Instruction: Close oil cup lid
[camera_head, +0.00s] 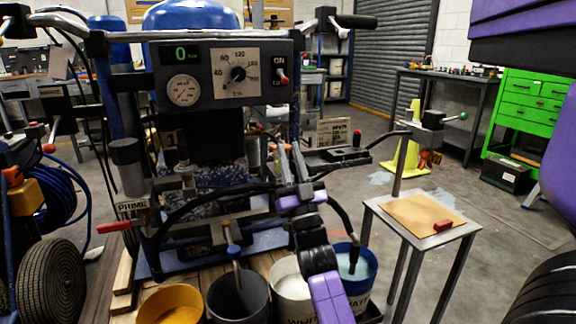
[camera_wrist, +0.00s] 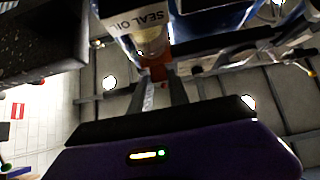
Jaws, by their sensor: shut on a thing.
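The oil cup (camera_wrist: 152,42) shows at the top of the wrist view, a pale, amber-tinted cup beside a white "SEAL OIL" label (camera_wrist: 144,18). An orange-brown part, which looks like the oil cup lid (camera_wrist: 157,73), sits against the cup's end, between my fingertips. My gripper (camera_wrist: 162,86) is shut on it, with a finger on each side. In the head view my gripper (camera_head: 291,160) reaches up in front of the striper's right side. How far the lid stands open cannot be told.
The line striper (camera_head: 225,75) stands ahead with its gauge panel, hoses and handlebar close to my arm. Yellow (camera_head: 170,303), dark (camera_head: 238,298), white (camera_head: 290,283) and blue (camera_head: 356,266) buckets stand below.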

